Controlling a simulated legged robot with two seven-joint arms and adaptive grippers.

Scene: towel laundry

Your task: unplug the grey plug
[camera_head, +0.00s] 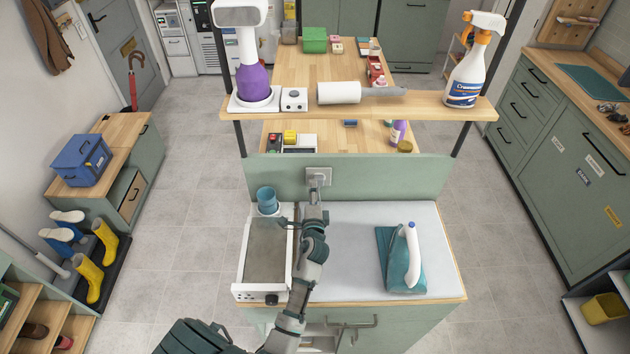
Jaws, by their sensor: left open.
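A wall socket (325,174) sits on the green upright panel behind the white worktop. A small grey plug (314,181) appears to be at the socket's lower left, partly hidden by my gripper. My left gripper (313,192) is open, at the end of my arm reaching up from the bottom of the view. Its fingertips are at or just below the plug; whether they touch it is too small to tell. My right gripper is not in view.
A flat grey-topped appliance (244,250) with a blue cup (267,203) lies left of my arm. An overhead shelf (430,108) holds a spray bottle (470,70) and roller (340,93). Worktop between arm and iron is clear.

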